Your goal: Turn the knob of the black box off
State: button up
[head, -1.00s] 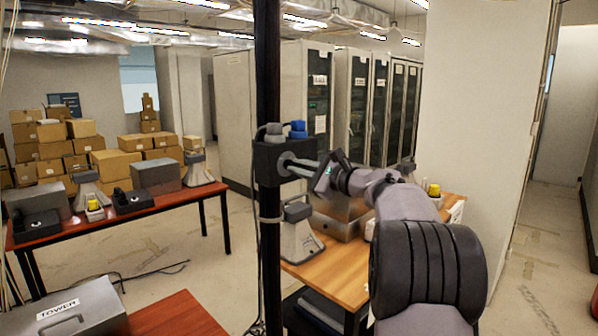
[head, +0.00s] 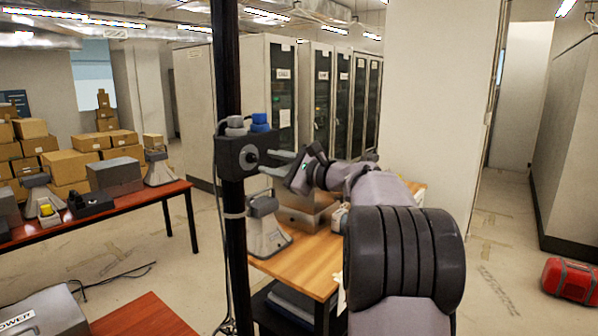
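The black box (head: 236,158) is fixed to a black upright pole, with grey and blue fittings on top. A round dark knob (head: 250,158) shows on its front face; its turned position is too small to read. My gripper (head: 267,163) is just right of the knob, at about its height. Its two grey fingers point left at the box with a gap between them. It looks open and empty, and the fingertips appear apart from the knob.
A wooden table (head: 312,268) with a grey horn speaker (head: 264,232) stands behind my arm. A red table (head: 150,202) with several devices is at left. Cabinets (head: 270,90) line the back. A red case (head: 570,279) lies on the floor at right.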

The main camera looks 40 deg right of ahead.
jog(key=s+d, duration=0.2)
jog(key=s, duration=1.1)
jog(key=shift+s+d+b, duration=0.15)
jog(key=shift+b, duration=0.15)
jog(key=s+a+f+n+g+y+b, duration=0.1)
jog(key=a+f+n+g+b, duration=0.15)
jog(key=a+f, duration=0.55)
jog(key=s+a+f+n+g+y+b, duration=0.1)
jog(key=a+f+n+g+b, duration=0.2)
jog(key=a, duration=1)
jog(key=s+a+f+n+g+y+b, duration=0.1)
jog(key=a+f+n+g+b, duration=0.2)
jog(key=a+f, duration=0.55)
jog(key=s+a+f+n+g+h+b, duration=0.1)
jog(key=s+a+f+n+h+b, duration=0.1)
jog(key=s+a+f+n, duration=0.3)
jog(key=s+a+f+n+g+h+b, duration=0.2)
jog(key=s+a+f+n, duration=0.3)
jog(key=s+f, duration=0.6)
jog(key=shift+s+a+f+n, duration=0.2)
jog(key=shift+s+f+n, duration=0.05)
jog(key=shift+s+n, duration=0.75)
